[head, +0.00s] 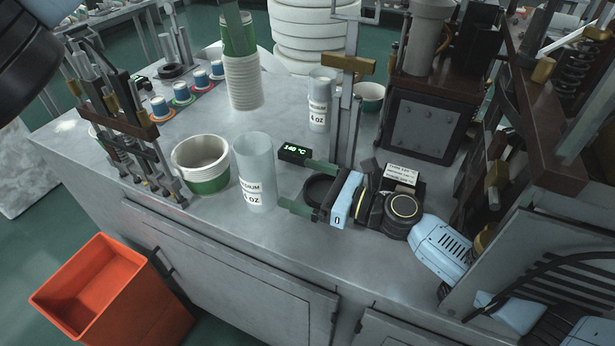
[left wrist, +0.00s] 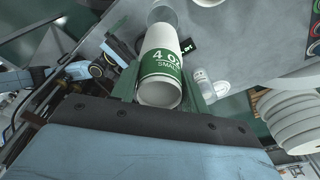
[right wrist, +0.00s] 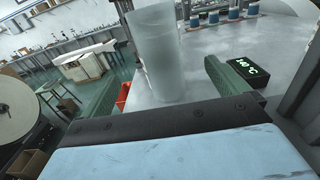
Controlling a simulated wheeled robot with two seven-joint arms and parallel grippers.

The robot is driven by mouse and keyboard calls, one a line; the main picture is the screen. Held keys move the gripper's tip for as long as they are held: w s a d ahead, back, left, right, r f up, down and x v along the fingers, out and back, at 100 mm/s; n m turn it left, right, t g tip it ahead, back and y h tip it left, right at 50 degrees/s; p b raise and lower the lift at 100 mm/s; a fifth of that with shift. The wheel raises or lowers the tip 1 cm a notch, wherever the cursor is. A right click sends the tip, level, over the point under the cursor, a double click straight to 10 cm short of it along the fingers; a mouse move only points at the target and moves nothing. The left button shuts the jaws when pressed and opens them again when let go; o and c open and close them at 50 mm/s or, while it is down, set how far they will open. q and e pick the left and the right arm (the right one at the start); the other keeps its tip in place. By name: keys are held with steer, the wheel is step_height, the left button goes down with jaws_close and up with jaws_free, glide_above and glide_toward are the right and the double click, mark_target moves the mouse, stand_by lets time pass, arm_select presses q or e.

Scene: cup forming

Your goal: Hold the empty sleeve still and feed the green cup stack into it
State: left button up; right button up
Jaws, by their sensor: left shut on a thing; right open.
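The green cup stack (head: 243,82) is a column of white nested cups with a green band at its top. My left gripper (head: 236,28) is shut on that band and holds the stack above the counter, behind the sleeve. In the left wrist view the stack (left wrist: 161,60) reads "4 OZ SMALL" between the fingers (left wrist: 163,92). The empty sleeve (head: 254,170), a translucent labelled cylinder, stands upright on the counter. My right gripper (head: 308,188) is open, to the right of the sleeve and facing it. In the right wrist view the sleeve (right wrist: 163,60) appears between the fingertips.
A second labelled sleeve (head: 320,98) stands behind. A temperature display (head: 294,153) sits right of the sleeve. Metal rods (head: 118,125) rise at left. An orange bin (head: 112,290) stands below the counter.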

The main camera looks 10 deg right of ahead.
mark_target(257, 169)
steer(key=x, duration=1.1)
steer(key=shift+a, duration=0.15)
steer(key=c, duration=1.1)
steer(key=shift+o, duration=0.2)
